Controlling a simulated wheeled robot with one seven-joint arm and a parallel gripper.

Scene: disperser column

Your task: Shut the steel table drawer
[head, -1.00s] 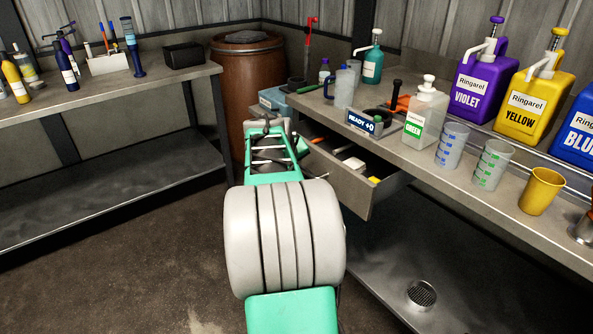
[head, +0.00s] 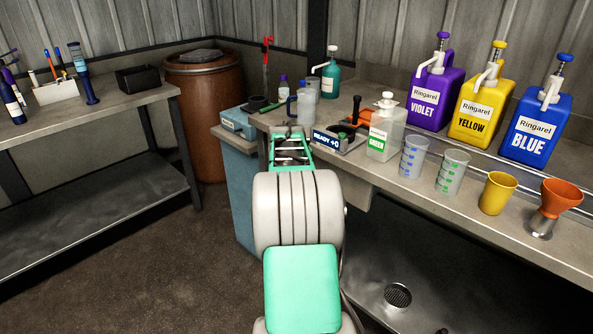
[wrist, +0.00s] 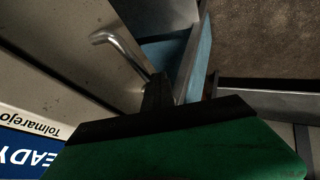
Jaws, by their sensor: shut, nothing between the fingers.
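The steel table (head: 455,205) stands at the right in the head view. A corner of its drawer (head: 357,197) shows below the tabletop, just right of my arm. My arm hides the rest, so I cannot tell whether a gap remains. In the wrist view a grey panel (wrist: 65,45), apparently the drawer front, carries a bent metal handle (wrist: 121,52). My gripper (wrist: 157,97) is shut and empty, with its dark fingertips beside the handle's lower end. I cannot tell whether they touch. In the head view the gripper is mostly hidden beyond the arm.
A blue cabinet (head: 242,195) stands left of the table, close to my arm. Bottles, cups and a READY sign (head: 328,140) stand on the tabletop near the arm.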

